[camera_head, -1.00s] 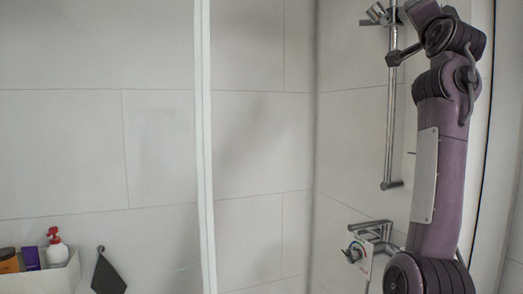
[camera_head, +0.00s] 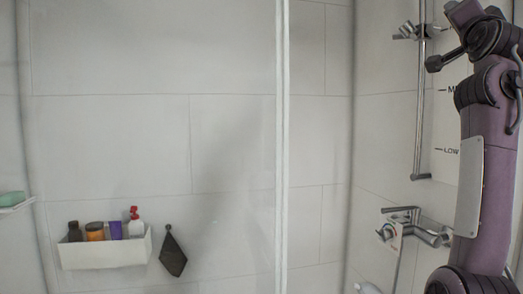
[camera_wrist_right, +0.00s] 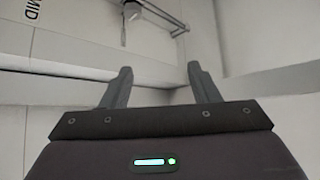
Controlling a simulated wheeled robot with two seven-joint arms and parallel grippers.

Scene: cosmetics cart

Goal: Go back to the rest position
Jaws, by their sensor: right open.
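My right gripper (camera_wrist_right: 160,87) shows in the right wrist view with its two fingers apart and nothing between them. In the head view my right arm stands raised along the right edge, in front of the shower wall; I cannot make out its fingers there clearly. My left gripper and arm are not in view.
A white wall basket (camera_head: 105,253) with several bottles hangs at the lower left, beside a dark hanging cloth (camera_head: 173,253). A glass panel edge (camera_head: 282,150) stands mid-view. A shower rail (camera_head: 420,110) and a mixer tap (camera_head: 415,228) are close to my right arm.

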